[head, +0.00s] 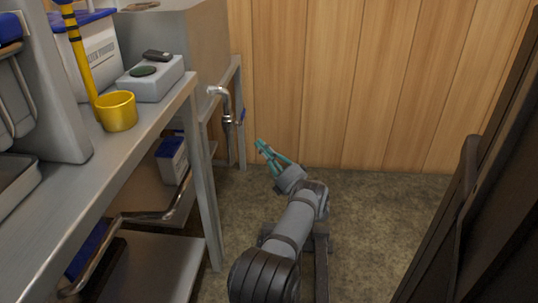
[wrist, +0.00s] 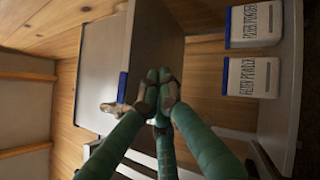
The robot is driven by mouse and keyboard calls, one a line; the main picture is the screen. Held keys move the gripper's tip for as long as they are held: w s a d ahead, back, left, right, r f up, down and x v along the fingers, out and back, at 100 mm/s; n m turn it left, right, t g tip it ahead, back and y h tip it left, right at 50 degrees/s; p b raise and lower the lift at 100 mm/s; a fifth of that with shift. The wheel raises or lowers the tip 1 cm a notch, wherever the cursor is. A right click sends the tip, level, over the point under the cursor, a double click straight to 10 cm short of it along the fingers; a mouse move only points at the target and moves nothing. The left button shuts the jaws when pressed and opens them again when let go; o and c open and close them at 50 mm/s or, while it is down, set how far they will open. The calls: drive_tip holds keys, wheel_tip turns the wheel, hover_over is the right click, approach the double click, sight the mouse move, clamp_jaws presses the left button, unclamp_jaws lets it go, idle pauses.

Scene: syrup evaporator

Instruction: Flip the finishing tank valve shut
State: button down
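A metal valve with a bent pipe (head: 224,96) comes off the grey finishing tank (head: 188,42) at the back of the bench in the head view. Its blue handle (head: 242,116) is on the side toward my gripper. My gripper (head: 262,146) is to the right of the valve and lower in the picture, apart from it. In the wrist view the blue handle (wrist: 122,86) and the valve body (wrist: 114,107) show just left of my gripper's teal fingers (wrist: 158,92). The fingertips are drawn together with nothing visible between them.
The steel bench (head: 130,155) runs along the left, with a yellow ladle (head: 117,111) and a grey device (head: 150,79) on it. Two filter powder boxes, one here (wrist: 254,23), show in the wrist view. A wooden wall (head: 370,80) closes the back. A dark structure (head: 480,180) stands at right.

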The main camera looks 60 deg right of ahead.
drive_tip(key=shift+s+d+f+b, duration=0.15)
drive_tip(key=shift+s+d+f, duration=0.1)
drive_tip(key=shift+s+f, duration=0.4)
drive_tip(key=shift+s+d+f+b, duration=0.15)
drive_tip(key=shift+s+d+f, duration=0.1)
drive_tip(key=shift+s+f, duration=0.3)
